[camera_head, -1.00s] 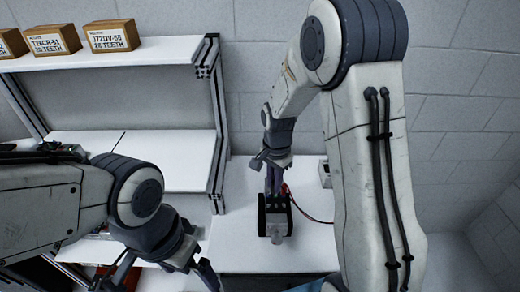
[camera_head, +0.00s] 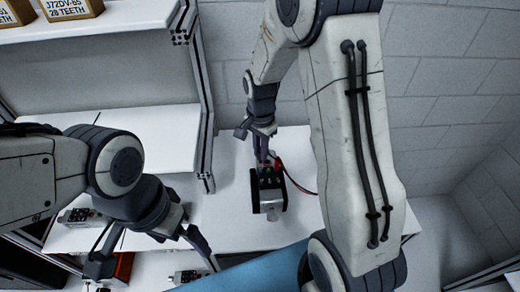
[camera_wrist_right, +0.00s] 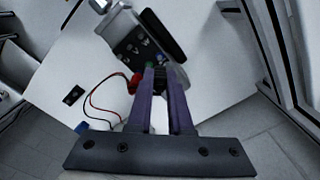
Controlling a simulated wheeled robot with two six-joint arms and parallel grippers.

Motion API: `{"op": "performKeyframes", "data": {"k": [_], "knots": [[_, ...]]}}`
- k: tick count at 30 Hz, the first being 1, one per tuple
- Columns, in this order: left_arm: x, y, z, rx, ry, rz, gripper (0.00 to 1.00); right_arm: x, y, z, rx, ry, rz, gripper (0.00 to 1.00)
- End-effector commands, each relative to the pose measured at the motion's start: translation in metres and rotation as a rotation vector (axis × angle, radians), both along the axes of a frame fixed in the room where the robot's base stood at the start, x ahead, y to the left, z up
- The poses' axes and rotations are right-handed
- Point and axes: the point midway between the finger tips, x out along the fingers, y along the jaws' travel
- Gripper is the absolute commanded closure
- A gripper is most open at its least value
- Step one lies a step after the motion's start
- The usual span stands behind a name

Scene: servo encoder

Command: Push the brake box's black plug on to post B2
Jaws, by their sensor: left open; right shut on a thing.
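The servo unit (camera_head: 268,192), with black side plates and a grey body, stands on the white bench; its post face (camera_wrist_right: 140,45) shows at the top of the right wrist view. My right gripper (camera_head: 262,160) is at the unit's far end, its fingers (camera_wrist_right: 165,80) shut on a small dark piece (camera_wrist_right: 174,74), apparently the black plug, mostly hidden between them. I cannot tell whether it is seated on a post, and post labels are unreadable. A red plug (camera_wrist_right: 134,83) with its lead is just left of the fingers.
Red and black leads (camera_wrist_right: 93,98) loop over the bench (camera_head: 230,225) towards a blue piece (camera_wrist_right: 82,128). A shelf rack (camera_head: 130,135) with cartons (camera_head: 72,8) stands at the left. Small devices lie on the lower shelf (camera_head: 80,240). The brake box is not clearly seen.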

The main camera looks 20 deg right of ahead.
Motion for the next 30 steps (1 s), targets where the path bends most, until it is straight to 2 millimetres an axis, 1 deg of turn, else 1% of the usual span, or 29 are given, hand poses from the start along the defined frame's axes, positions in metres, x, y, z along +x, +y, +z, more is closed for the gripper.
{"op": "performKeyframes", "data": {"k": [1,3,15,30], "knots": [[0.0,0.0,-0.007,0.0,0.0,0.0,0.0,0.0,0.0,-0.007,0.0,0.0,0.001,1.0],[0.0,0.0,-0.011,0.0,0.0,0.001,0.0,0.0,0.001,-0.012,0.0,0.0,0.002,1.0],[0.0,0.0,-0.028,0.0,0.0,0.004,0.0,0.0,0.001,-0.037,0.0,0.002,0.002,1.0],[0.0,0.0,-0.03,0.0,0.0,0.005,0.0,0.0,0.001,-0.039,0.0,0.001,0.002,1.0]]}}
